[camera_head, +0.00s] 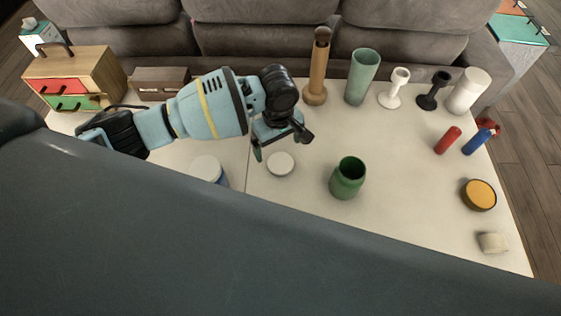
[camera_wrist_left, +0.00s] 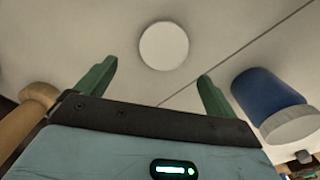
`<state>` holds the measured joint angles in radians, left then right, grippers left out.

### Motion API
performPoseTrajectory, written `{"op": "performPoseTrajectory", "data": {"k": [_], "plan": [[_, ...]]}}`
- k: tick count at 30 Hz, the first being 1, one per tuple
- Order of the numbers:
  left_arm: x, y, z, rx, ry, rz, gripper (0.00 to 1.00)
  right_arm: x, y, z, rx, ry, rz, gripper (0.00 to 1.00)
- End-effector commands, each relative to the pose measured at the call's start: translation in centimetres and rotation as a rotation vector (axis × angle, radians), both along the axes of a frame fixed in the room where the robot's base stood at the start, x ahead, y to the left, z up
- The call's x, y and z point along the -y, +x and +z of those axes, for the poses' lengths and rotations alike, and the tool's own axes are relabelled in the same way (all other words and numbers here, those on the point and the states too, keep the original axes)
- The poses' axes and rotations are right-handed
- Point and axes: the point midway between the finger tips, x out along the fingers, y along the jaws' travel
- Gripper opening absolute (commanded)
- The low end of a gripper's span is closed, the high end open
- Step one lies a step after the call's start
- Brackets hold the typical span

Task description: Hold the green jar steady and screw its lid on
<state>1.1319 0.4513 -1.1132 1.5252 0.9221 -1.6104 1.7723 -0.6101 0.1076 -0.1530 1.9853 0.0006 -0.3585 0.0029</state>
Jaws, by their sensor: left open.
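The green jar (camera_head: 347,183) stands upright and open on the white table, right of centre in the head view. A round white lid (camera_head: 281,164) lies flat on the table to the left of the jar. The lid also shows in the left wrist view (camera_wrist_left: 164,46), just beyond the fingertips. My left gripper (camera_head: 282,147) is open and empty, above and just behind the lid, with its fingers pointing down. In the left wrist view my left gripper (camera_wrist_left: 158,70) has its green fingers spread apart. My right gripper is not in view.
A blue jar with a white lid (camera_head: 207,168) stands left of the loose lid, partly hidden by my body. A wooden cylinder (camera_head: 317,75), green cup (camera_head: 362,77) and white candlestick (camera_head: 394,87) stand at the back. An orange-topped tin (camera_head: 478,195) is at the right. Table around the green jar is clear.

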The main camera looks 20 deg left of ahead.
Motion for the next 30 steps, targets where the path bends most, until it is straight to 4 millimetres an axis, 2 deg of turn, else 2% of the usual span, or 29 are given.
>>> {"op": "performPoseTrajectory", "data": {"k": [12,24,25,30], "plan": [[0.5,-0.9,-5.0,-0.004,0.002,0.001,0.94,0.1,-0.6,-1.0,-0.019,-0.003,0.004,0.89],[0.6,-0.8,-5.1,-0.001,0.001,0.0,0.94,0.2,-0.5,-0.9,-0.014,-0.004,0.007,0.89],[0.6,-0.8,-5.1,-0.001,0.001,0.0,0.93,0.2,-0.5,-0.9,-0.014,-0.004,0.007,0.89],[0.5,-0.9,-5.1,-0.001,0.001,0.0,0.71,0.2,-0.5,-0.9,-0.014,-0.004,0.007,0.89]]}}
